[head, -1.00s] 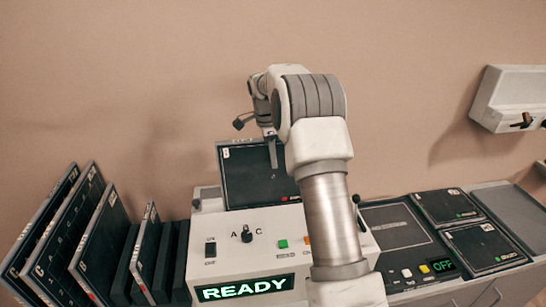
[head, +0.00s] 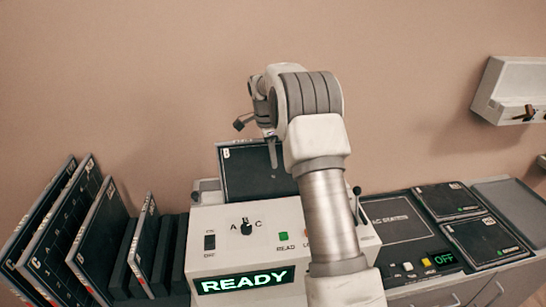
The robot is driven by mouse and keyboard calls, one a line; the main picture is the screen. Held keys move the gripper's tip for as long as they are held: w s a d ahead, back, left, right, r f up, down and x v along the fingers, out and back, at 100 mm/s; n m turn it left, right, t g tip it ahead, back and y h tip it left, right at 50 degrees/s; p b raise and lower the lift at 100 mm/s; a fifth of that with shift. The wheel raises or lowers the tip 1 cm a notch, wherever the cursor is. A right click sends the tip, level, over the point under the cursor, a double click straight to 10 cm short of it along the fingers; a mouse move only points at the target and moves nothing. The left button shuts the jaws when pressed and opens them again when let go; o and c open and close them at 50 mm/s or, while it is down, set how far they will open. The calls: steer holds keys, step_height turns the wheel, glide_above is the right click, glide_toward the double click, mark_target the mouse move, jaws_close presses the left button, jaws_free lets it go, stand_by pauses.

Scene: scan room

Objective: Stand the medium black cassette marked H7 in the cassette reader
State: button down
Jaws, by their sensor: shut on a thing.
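A black cassette (head: 246,174) with a pale edge stands upright in or just above the top of the cassette reader (head: 210,222). A white mark like a B shows at its upper left corner; I cannot read H7 on it. My gripper (head: 272,152) is shut on the cassette's top edge, with one finger showing against its face. My arm hides the cassette's right part. The reader's front hides its lower edge, so I cannot tell how deep it sits. The reader's display (head: 245,282) reads READY.
Several cassettes (head: 62,240) lean in a rack at the left. A panel (head: 398,222) with buttons and an OFF display lies right of the reader, beside flat cassettes (head: 482,240) and a grey tray (head: 512,196). A white wall box (head: 510,92) hangs at upper right.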

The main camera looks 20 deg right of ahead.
steer(key=shift+f+b, duration=1.5)
steer(key=shift+f, duration=1)
steer(key=c, duration=0.7)
jaws_free()
steer(key=shift+c, duration=0.2)
steer(key=shift+f, duration=0.2)
steer(key=r, duration=0.5)
steer(key=a+r, duration=0.1)
steer(key=r, duration=0.5)
steer(key=a+r+p, duration=0.1)
steer(key=r, duration=0.5)
steer(key=shift+w+r, duration=0.2)
steer(key=shift+r, duration=0.05)
step_height(320, 180, up, 6)
steer(key=p, duration=0.8)
glide_above(273, 172)
steer(key=w+a, duration=0.1)
steer(key=a, duration=0.1)
steer(key=shift+d+b, duration=0.15)
steer(key=shift+b, duration=0.15)
